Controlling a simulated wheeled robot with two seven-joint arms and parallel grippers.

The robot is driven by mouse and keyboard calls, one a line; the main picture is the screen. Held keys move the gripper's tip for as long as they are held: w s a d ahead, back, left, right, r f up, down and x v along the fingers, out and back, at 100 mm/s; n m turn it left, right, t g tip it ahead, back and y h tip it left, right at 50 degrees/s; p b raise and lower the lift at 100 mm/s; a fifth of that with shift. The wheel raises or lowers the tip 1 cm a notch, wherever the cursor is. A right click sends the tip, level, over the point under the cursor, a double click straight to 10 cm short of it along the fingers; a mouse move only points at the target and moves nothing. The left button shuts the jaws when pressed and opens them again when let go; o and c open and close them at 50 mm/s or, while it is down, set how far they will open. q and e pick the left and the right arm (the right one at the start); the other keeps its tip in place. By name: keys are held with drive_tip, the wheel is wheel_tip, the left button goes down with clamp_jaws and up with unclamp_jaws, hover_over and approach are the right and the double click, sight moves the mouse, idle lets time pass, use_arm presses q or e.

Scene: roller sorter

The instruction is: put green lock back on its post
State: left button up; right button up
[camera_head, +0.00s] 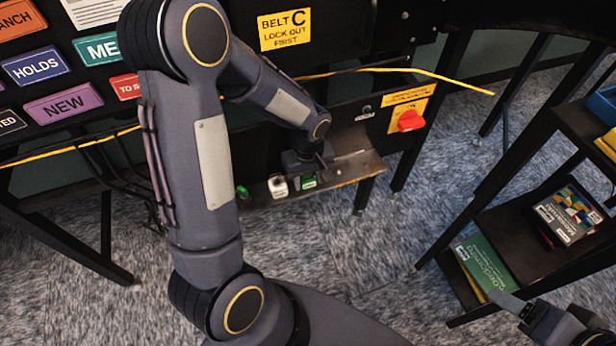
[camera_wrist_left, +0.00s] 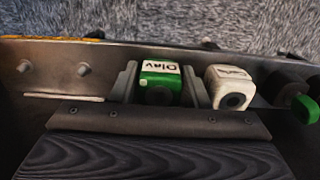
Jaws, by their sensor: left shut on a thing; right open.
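The green lock (camera_wrist_left: 160,83) has a white label reading "Olav" and sits between the two fingers of my left gripper (camera_wrist_left: 158,92) in the left wrist view. The gripper is shut on it. In the head view the green lock (camera_head: 308,181) shows at the small ledge, just below my left gripper (camera_head: 311,167). Two bare posts, a left post (camera_wrist_left: 25,67) and a right post (camera_wrist_left: 84,69), stick out of the ledge wall to the left of the lock in the wrist view. Whether a post is behind the lock is hidden. My right gripper (camera_head: 518,304) is open and empty at lower right.
A white lock (camera_wrist_left: 231,87) is close beside the green one. Another green-and-black piece (camera_wrist_left: 305,108) is further right. The metal ledge (camera_head: 350,168) runs under a panel with a red switch (camera_head: 411,121). A dark shelf with books (camera_head: 487,262) stands at right.

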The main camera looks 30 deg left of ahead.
use_arm(q)
drive_tip(key=o, duration=1.2)
drive_tip(key=shift+c, duration=0.2)
wheel_tip(320, 180, up, 7)
drive_tip(key=shift+f+p, duration=0.1)
drive_tip(key=shift+p, duration=0.85)
drive_tip(key=shift+r, duration=0.5)
drive_tip(key=shift+r, duration=0.1)
drive_tip(key=s+d+r+m+t+h, duration=0.2)
drive_tip(key=s+r+m+t, duration=0.15)
drive_tip(key=s+r, duration=0.35)
drive_tip(key=s+d+r+m+t+h, duration=0.1)
drive_tip(key=s+r+m+t+h, duration=0.1)
drive_tip(key=s+r+m, duration=0.5)
wheel_tip(320, 180, up, 14)
drive_tip(key=s+n+p, duration=0.2)
drive_tip(key=p, duration=1.3)
drive_tip(key=shift+s+d+f+p, duration=0.15)
drive_tip(key=shift+d+f+p, duration=0.05)
drive_tip(key=shift+p, duration=0.15)
